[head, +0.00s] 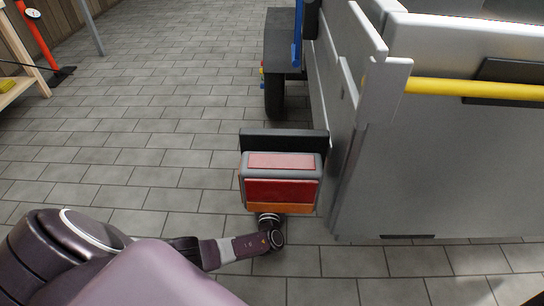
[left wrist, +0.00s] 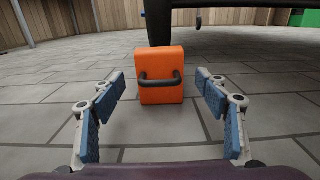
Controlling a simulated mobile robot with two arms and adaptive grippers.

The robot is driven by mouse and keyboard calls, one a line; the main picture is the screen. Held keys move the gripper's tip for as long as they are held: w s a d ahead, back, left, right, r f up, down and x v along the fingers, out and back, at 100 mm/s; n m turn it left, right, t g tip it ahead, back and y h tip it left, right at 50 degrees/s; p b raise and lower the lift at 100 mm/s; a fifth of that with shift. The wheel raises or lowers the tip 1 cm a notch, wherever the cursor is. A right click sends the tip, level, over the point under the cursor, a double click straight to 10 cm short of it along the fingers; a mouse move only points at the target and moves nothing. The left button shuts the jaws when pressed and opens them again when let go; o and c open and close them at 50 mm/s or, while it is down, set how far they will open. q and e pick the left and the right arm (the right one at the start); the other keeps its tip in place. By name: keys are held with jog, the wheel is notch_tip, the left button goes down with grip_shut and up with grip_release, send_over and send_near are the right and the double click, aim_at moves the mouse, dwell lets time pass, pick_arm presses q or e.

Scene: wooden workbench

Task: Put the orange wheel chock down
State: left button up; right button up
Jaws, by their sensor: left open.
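The orange wheel chock (left wrist: 162,66) stands upright on the tiled floor in the left wrist view, its black handle facing me. A dark wheel (left wrist: 159,22) is right behind it; I cannot tell whether they touch. My left gripper (left wrist: 160,84) is open and empty, with its blue-padded fingers spread to the left and right of the chock and a gap on both sides. In the head view my left arm reaches low beside the vehicle, and the tail light (head: 283,183) hides the gripper and most or all of the chock. My right gripper is not in view.
The grey vehicle body (head: 440,150) with a yellow bar (head: 475,89) fills the right side of the head view. Another wheel (head: 275,95) is farther back. The floor at left is clear up to a wooden shelf (head: 28,75).

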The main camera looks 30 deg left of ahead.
pick_arm(q)
jog(key=shift+p+v, duration=0.45)
jog(key=shift+v, duration=1.1)
